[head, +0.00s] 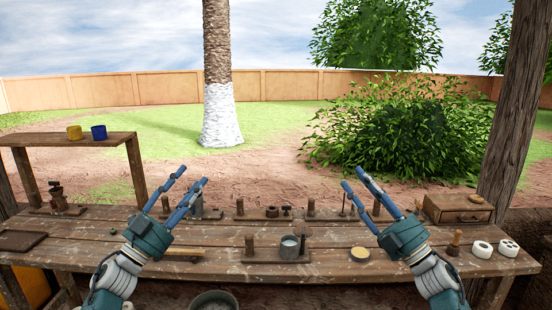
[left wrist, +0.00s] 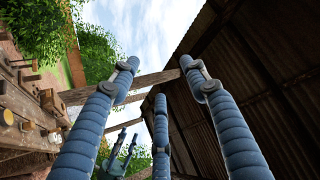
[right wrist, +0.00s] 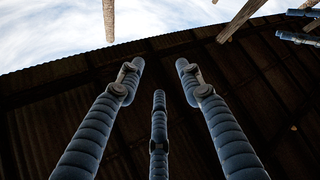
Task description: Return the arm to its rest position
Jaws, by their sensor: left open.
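My left gripper (head: 194,174) is raised above the left-middle of the wooden workbench (head: 90,234), its fingers pointing up and away. In the left wrist view its fingers (left wrist: 158,72) are spread with nothing between them. My right gripper (head: 352,176) is raised over the right part of the bench, fingers up and leaning left. The right wrist view shows its fingers (right wrist: 160,70) apart and empty, against the dark roof. The two grippers are well apart and touch nothing that I can see.
On the bench are a metal cup (head: 290,247) on a wooden stand, a yellowish round disc (head: 360,253), white round pieces (head: 482,249) and a small drawer box (head: 459,208). A raised shelf (head: 60,139) at left holds a yellow cup (head: 74,132) and a blue cup (head: 99,132).

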